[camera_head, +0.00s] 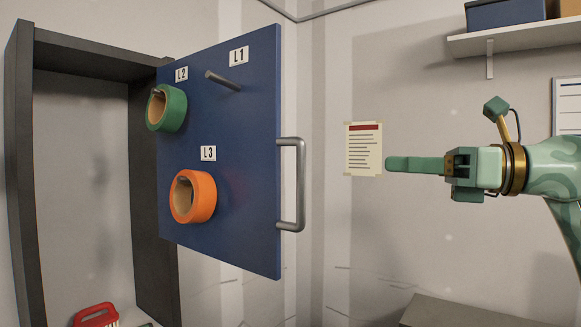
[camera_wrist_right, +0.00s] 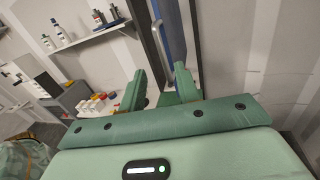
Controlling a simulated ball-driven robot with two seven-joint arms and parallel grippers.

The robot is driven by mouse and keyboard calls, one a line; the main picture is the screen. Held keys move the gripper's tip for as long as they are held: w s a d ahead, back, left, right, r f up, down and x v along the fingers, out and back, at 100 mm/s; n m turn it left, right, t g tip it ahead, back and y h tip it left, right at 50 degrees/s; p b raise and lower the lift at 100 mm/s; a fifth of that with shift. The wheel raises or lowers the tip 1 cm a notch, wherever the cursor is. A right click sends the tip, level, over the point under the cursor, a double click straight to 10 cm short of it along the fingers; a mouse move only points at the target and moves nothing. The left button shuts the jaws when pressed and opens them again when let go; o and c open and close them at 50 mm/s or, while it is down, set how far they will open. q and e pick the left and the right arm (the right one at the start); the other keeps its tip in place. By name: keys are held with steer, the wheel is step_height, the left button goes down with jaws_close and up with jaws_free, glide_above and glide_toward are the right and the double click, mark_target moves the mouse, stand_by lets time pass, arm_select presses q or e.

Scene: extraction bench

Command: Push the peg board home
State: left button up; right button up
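The peg board (camera_head: 245,120) is a blue panel that stands swung out from a dark open frame (camera_head: 140,200) at its left. It carries a grey bar handle (camera_head: 300,185) on its right edge. A green tape roll (camera_head: 179,109) hangs at L2, an orange tape roll (camera_head: 205,197) at L3, and the L1 peg (camera_head: 222,80) is bare. My right gripper (camera_head: 390,164) is right of the handle, apart from it, fingers pointing left. In the right wrist view its fingers (camera_wrist_right: 160,70) are spread and empty, with the blue board (camera_wrist_right: 175,35) beyond. My left gripper is out of view.
A wall shelf (camera_head: 515,38) with a blue box is at top right. A paper notice (camera_head: 363,148) is on the wall behind the gripper. A grey surface (camera_head: 470,312) is at bottom right. A red-handled brush (camera_head: 96,314) is low at left.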

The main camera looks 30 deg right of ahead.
steer(key=s+a, duration=0.1)
steer(key=p, duration=0.4)
glide_toward(304, 161)
steer(key=p+x, duration=0.6)
steer(key=x, duration=0.4)
steer(key=shift+w+d+p, duration=0.15)
steer(key=shift+w+p, duration=0.1)
steer(key=shift+p, duration=0.05)
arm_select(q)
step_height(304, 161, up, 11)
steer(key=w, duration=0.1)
arm_select(e)
steer(key=shift+w+f, duration=0.15)
steer(key=shift+w, duration=0.05)
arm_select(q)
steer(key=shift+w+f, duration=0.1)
arm_select(e)
jaws_close()
